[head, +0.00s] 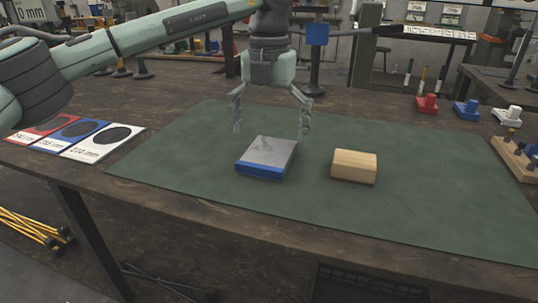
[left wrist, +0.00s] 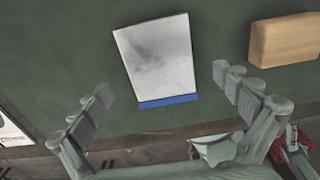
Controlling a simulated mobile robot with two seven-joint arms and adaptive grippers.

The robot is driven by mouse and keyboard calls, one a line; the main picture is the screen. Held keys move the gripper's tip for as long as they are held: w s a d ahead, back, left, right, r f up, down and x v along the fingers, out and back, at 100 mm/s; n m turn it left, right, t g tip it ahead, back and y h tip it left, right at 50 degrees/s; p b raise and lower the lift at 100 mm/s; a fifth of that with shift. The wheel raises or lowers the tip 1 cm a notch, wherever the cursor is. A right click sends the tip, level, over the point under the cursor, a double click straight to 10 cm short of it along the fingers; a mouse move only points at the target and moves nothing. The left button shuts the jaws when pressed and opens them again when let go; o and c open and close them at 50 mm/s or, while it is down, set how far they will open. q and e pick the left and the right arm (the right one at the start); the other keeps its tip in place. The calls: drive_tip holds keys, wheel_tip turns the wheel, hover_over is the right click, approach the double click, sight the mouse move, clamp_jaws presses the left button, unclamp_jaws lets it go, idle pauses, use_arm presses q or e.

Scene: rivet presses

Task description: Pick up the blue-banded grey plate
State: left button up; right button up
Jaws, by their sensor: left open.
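The blue-banded grey plate (head: 267,156) lies flat on the green mat (head: 200,150), its blue band along the near edge. It also shows in the left wrist view (left wrist: 156,58), lying ahead of the fingertips with the blue band nearest them. My left gripper (head: 270,122) is open and empty, pointing down above the plate. In the left wrist view its two fingers (left wrist: 163,88) are spread wider than the plate, one toward each side. I see no finger touching the plate. My right gripper is not in view.
A wooden block (head: 354,167) sits right of the plate, with a gap between. Red, blue and white cards (head: 80,137) lie at the left. Red (head: 428,104) and blue (head: 467,109) fixtures and a wooden rack (head: 516,153) stand at the right. The mat's front is clear.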

sight(269, 151)
use_arm(q)
wheel_tip(269, 151, down, 3)
drive_tip(key=shift+f, duration=0.1)
drive_tip(key=c, duration=1.7)
drive_tip(key=shift+c, duration=0.7)
